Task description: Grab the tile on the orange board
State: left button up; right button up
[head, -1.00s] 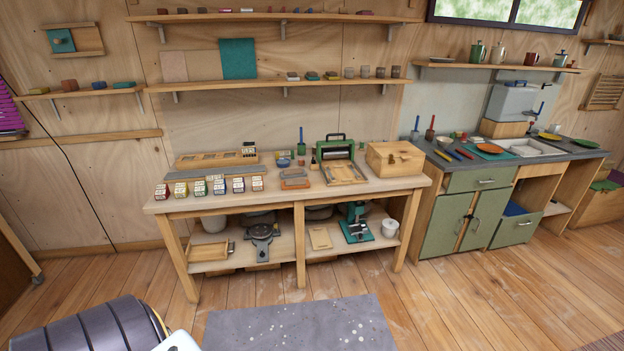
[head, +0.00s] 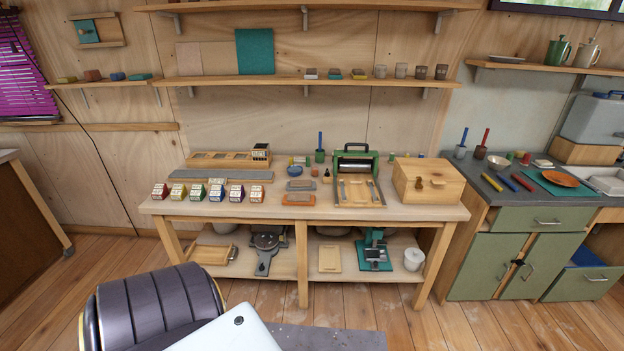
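A small orange board (head: 299,205) lies near the front edge of the wooden workbench (head: 375,213), left of the green-framed press. A flat greyish piece seems to lie on the orange board; it is too small to make out clearly. A similar grey board (head: 300,185) lies just behind it. A row of several coloured blocks with pale printed tops (head: 216,193) stands to the left of the orange board. Neither of my grippers is in view.
The green-framed press (head: 357,180) and a wooden box (head: 428,184) stand on the right of the bench. A slotted wooden rack (head: 212,160) is at the back left. A green cabinet (head: 512,262) stands to the right.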

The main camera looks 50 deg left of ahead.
aim_at(291, 198)
jog(key=i+l+u, duration=0.1)
jog(key=i+u, duration=0.15)
jog(key=i, duration=0.25)
jog(key=i+l+u, duration=0.2)
jog(key=i, duration=0.35)
jog(key=i+l+u, duration=0.2)
jog(key=i+u, duration=0.25)
jog(key=i+l+u, duration=0.6)
jog(key=l+u, duration=0.25)
jog(key=i+l+u, duration=0.25)
jog(key=l+u, duration=0.15)
jog(key=i+l+u, duration=0.1)
jog(key=l, duration=0.2)
jog(key=l+u, duration=0.1)
jog(key=l, duration=0.25)
jog(key=i, duration=0.05)
